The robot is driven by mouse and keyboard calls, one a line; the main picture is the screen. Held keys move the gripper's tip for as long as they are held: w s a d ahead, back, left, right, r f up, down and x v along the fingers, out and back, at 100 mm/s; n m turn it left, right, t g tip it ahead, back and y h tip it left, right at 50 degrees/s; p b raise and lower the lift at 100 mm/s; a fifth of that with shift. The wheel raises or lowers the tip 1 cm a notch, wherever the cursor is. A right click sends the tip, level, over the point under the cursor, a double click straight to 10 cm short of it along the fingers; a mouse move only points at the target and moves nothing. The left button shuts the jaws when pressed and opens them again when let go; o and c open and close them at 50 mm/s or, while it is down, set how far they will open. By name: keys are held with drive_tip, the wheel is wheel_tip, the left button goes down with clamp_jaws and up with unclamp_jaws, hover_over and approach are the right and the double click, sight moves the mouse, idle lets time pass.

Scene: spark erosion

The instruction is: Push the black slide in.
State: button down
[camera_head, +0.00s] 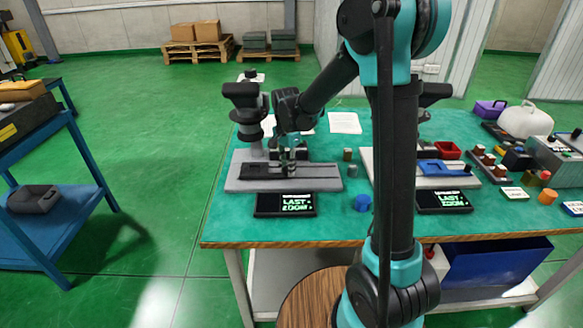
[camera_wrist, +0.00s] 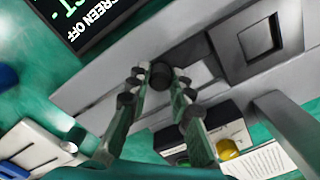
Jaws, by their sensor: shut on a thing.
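The black slide (camera_head: 318,173) lies along the top of the grey base (camera_head: 240,185) of the left station on the table. In the wrist view the slide's dark plate with a square recess (camera_wrist: 260,40) shows at the upper right. A round black knob (camera_wrist: 161,76) stands on the slide side of the base. My gripper (camera_head: 288,166) is over the middle of this station, pointing down. In the wrist view its two fingers (camera_wrist: 160,88) are shut on the knob, one on each side. The slide under the gripper is partly hidden in the head view.
A black display (camera_head: 285,205) stands in front of the base, and a dark column with a head (camera_head: 246,98) behind it. A similar station (camera_head: 440,168) stands to the right, partly behind my arm. A blue round part (camera_head: 362,202) lies between them.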

drive_tip(key=shift+a, duration=0.25)
drive_tip(key=c, duration=1.3)
unclamp_jaws()
drive_tip(key=shift+c, duration=0.2)
wheel_tip(320, 180, up, 12)
drive_tip(key=s+d+f+n+t, duration=0.1)
drive_tip(key=s+d+f+n, duration=0.2)
drive_tip(key=s+d, duration=0.3)
drive_tip(key=s+d+f+n+t, duration=0.1)
drive_tip(key=s+d+f+n, duration=0.2)
drive_tip(key=s+d+f, duration=0.3)
drive_tip(key=s+d+f+n+t, duration=0.2)
drive_tip(key=s+d+f+n, duration=0.1)
drive_tip(key=s+d+f, duration=0.2)
drive_tip(key=shift+s+d, duration=0.4)
drive_tip(key=shift+s, duration=0.4)
drive_tip(key=shift+s+d, duration=0.35)
drive_tip(key=shift+s, duration=0.4)
drive_tip(key=shift+s+d, duration=0.4)
drive_tip(key=shift+s, duration=0.4)
